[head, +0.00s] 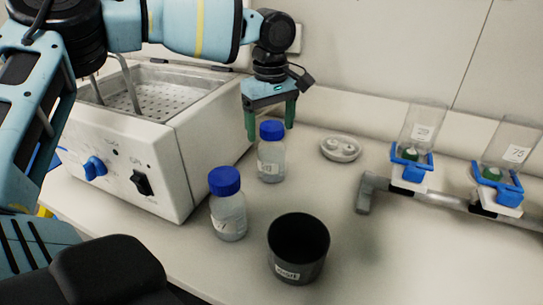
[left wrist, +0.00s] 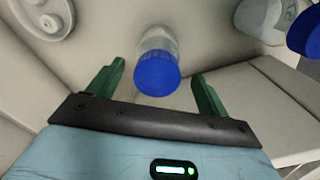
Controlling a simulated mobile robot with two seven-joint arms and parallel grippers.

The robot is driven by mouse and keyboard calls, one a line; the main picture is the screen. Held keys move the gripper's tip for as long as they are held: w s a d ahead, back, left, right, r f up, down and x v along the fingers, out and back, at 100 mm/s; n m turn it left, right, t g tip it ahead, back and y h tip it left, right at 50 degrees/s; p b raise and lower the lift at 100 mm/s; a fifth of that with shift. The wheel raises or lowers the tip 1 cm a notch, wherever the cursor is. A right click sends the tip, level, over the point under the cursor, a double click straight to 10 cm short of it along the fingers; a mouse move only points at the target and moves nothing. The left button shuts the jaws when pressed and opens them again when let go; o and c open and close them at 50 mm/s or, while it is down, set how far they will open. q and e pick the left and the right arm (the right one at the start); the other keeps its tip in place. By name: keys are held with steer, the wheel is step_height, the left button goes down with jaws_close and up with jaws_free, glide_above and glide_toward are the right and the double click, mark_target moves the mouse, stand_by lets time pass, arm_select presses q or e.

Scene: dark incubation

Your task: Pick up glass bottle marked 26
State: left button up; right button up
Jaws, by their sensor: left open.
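Two clear glass bottles with blue caps stand upright on the white bench. The rear one (head: 270,165) is by the water bath's right side; the front one (head: 229,216) is nearer, to its left. Both have white labels whose numbers I cannot read surely. My left gripper (head: 270,117) points down over the rear bottle, open, its green fingers on either side of the cap. In the left wrist view, that bottle's blue cap (left wrist: 157,75) shows between the spread fingers, with gaps on both sides. The front bottle's cap (left wrist: 305,32) is at the right edge. My right gripper is out of view.
A white water bath (head: 130,150) with an open metal basin fills the left of the bench. A black labelled cup (head: 299,245) stands right of the front bottle. A pale round dish (head: 341,148) lies behind. Blue-clamped holders (head: 411,160) on a grey pipe stand at right.

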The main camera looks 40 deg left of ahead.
mark_target(272, 153)
arm_select(q)
step_height(272, 153, down, 3)
steer(key=shift+w+f, duration=0.15)
jaws_close()
stand_by(0.5)
